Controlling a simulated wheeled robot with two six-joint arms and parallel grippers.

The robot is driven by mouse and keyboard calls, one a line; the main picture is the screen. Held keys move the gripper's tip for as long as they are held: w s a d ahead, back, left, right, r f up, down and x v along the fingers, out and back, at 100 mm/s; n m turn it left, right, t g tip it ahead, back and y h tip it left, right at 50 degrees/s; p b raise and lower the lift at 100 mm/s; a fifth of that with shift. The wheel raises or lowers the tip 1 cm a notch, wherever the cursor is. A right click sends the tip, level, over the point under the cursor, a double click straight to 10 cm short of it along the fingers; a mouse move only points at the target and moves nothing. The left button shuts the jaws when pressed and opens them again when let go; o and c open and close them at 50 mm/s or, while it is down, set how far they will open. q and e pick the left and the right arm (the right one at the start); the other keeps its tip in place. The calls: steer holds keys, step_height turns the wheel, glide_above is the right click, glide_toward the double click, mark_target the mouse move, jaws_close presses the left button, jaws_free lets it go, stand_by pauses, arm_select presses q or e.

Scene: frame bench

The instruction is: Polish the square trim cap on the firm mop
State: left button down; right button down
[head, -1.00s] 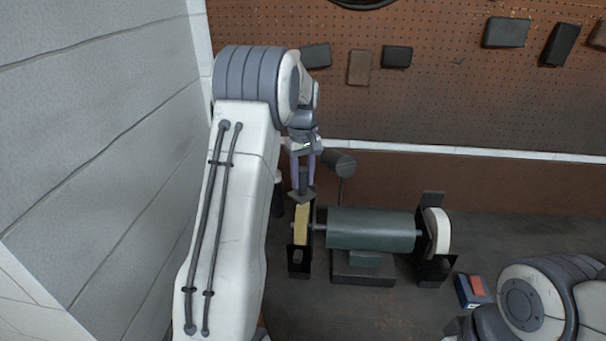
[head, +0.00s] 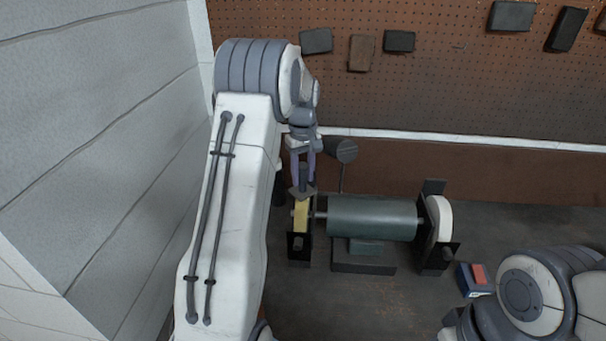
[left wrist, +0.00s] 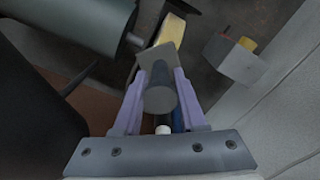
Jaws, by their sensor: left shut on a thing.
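My left gripper (head: 303,176) is shut on the dark stem of the square trim cap (head: 301,192). In the left wrist view the cap's grey square plate (left wrist: 150,60) shows beyond the round dark stem, between the two purple fingers (left wrist: 160,97). The cap is at the top of the yellow mop (head: 301,218), at the left end of the polisher (head: 372,218). It appears to touch the mop, but the contact itself is hidden. The yellow mop also shows in the left wrist view (left wrist: 173,29). A white mop (head: 441,216) is at the right end. My right gripper is out of view.
A dark round-headed object on a stalk (head: 346,151) stands behind the polisher. A grey box (left wrist: 235,61) with yellow and red parts shows in the left wrist view. A blue and red box (head: 476,279) lies at right, near my right arm. The front bench is clear.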

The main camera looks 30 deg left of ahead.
arm_select(q)
steer(key=shift+f+b, duration=0.35)
steer(key=shift+f, duration=0.3)
steer(key=shift+r, duration=0.15)
stand_by(1.1)
steer(key=shift+r+p, duration=1)
steer(key=shift+f+b, duration=0.6)
steer(key=shift+f, duration=0.5)
stand_by(1.2)
steer(key=shift+r+p, duration=0.95)
steer(key=shift+r, duration=0.1)
steer(key=shift+f+b, duration=0.55)
steer(key=shift+f, duration=0.5)
stand_by(0.7)
